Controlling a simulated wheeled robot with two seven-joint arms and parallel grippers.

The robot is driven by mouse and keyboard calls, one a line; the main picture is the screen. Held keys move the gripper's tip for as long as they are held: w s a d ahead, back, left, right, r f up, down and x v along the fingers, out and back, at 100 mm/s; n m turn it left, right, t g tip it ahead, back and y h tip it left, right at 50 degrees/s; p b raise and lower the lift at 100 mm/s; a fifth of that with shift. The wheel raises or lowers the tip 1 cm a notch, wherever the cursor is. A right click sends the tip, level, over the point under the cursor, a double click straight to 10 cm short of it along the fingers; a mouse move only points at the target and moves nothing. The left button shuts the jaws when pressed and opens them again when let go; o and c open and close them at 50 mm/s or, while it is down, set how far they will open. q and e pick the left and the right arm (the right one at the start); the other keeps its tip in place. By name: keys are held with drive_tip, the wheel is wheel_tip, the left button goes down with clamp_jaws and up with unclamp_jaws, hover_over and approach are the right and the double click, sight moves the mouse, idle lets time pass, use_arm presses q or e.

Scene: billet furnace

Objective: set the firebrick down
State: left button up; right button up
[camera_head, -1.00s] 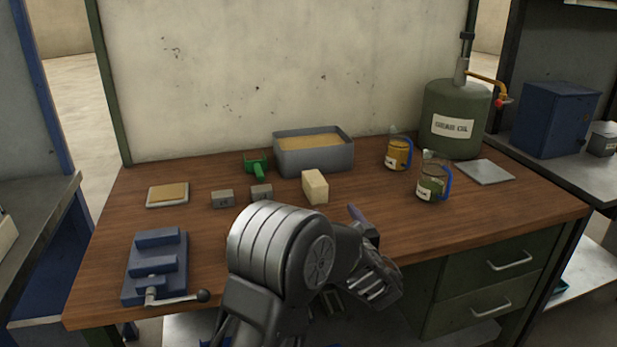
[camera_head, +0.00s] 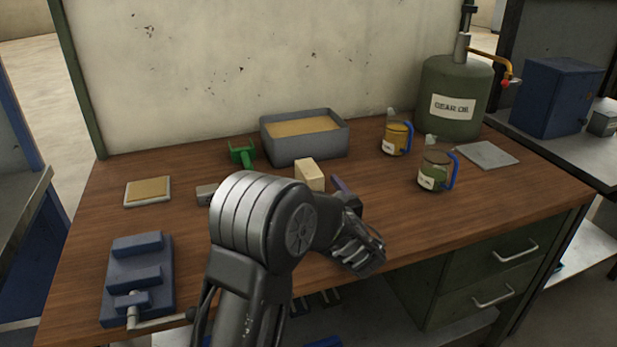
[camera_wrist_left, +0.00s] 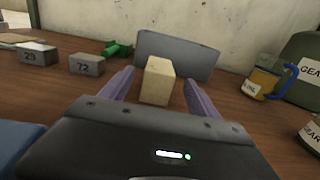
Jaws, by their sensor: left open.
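The firebrick (camera_head: 310,175) is a cream block standing on the wooden bench, in front of the grey box. In the left wrist view the firebrick (camera_wrist_left: 158,80) is straight ahead, between the two purple fingers. My left gripper (camera_wrist_left: 159,74) is open, with a finger on either side of the brick and visible gaps between. In the head view one purple finger of my left gripper (camera_head: 338,184) shows just right of the brick; my arm hides the rest. My right gripper is not in view.
Behind the brick is a grey box (camera_head: 348,140) of sandy material, with a green scoop (camera_head: 242,154) to its left. Small grey blocks marked 29 (camera_wrist_left: 37,54) and 72 (camera_wrist_left: 87,64) lie left. Jugs (camera_head: 396,138) and an oil tank (camera_head: 452,95) stand right. A blue vise (camera_head: 136,280) is front left.

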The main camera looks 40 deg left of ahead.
sight(309, 168)
use_arm(q)
drive_tip(key=shift+x, duration=1.25)
drive_tip(key=shift+a, duration=0.1)
drive_tip(key=p+x, duration=0.1)
drive_tip(key=x, duration=0.4)
drive_tip(key=shift+c, duration=0.3)
drive_tip(key=shift+r, duration=0.1)
clamp_jaws()
